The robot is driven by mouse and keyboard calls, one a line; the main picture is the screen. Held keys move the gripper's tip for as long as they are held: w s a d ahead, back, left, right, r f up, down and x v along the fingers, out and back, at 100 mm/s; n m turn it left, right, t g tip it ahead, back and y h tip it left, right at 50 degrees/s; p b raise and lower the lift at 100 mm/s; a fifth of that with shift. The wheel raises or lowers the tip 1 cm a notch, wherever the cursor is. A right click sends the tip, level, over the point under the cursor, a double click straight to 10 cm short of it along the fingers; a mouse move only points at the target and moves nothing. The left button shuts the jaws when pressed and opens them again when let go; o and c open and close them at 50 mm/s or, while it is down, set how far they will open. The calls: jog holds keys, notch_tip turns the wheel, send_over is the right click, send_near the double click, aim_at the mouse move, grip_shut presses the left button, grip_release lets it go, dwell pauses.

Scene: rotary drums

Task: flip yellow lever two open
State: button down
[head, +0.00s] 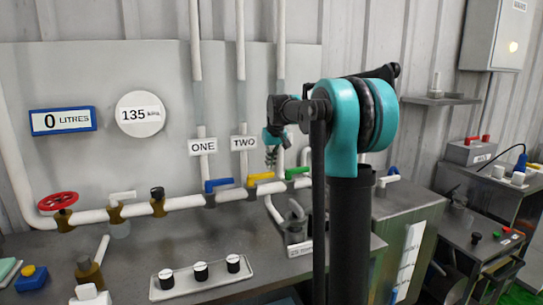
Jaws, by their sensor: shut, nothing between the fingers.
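The yellow lever (260,178) sits on the white horizontal pipe below the sign marked TWO (243,143). It lies roughly along the pipe, pointing right and slightly up. My gripper (271,160) is small in the head view, just above the yellow lever's right end, with its fingers pointing down. It is shut and holds nothing. Whether it touches the lever cannot be told. My teal and black arm comes in from the right and hides part of the pipe behind it.
A blue lever (218,184) is left of the yellow one, under the sign ONE (202,147). A green lever (297,172) is close on the right. A red valve wheel (58,201) is far left. A tray with black knobs (201,277) lies on the bench.

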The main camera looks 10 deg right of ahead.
aim_at(273, 174)
jog(key=shift+x, duration=0.9)
jog(key=shift+s+d+m, duration=0.1)
jog(key=shift+s+m, duration=0.2)
jog(key=s+m, duration=0.1)
jog(key=m, duration=0.1)
jog(key=s+m+h, duration=0.1)
jog(key=s+m, duration=0.1)
jog(key=shift+d+h, duration=0.2)
jog(key=shift+h, duration=0.1)
jog(key=s+a+m+g+h, duration=0.2)
jog(key=s+a+m, duration=0.3)
jog(key=s+m, duration=0.3)
jog(key=shift+a+m+h, duration=0.2)
jog(key=shift+m+h, duration=0.1)
jog(key=shift+m, duration=1.1)
jog(key=shift+s+a, duration=0.1)
jog(key=shift+a, duration=0.05)
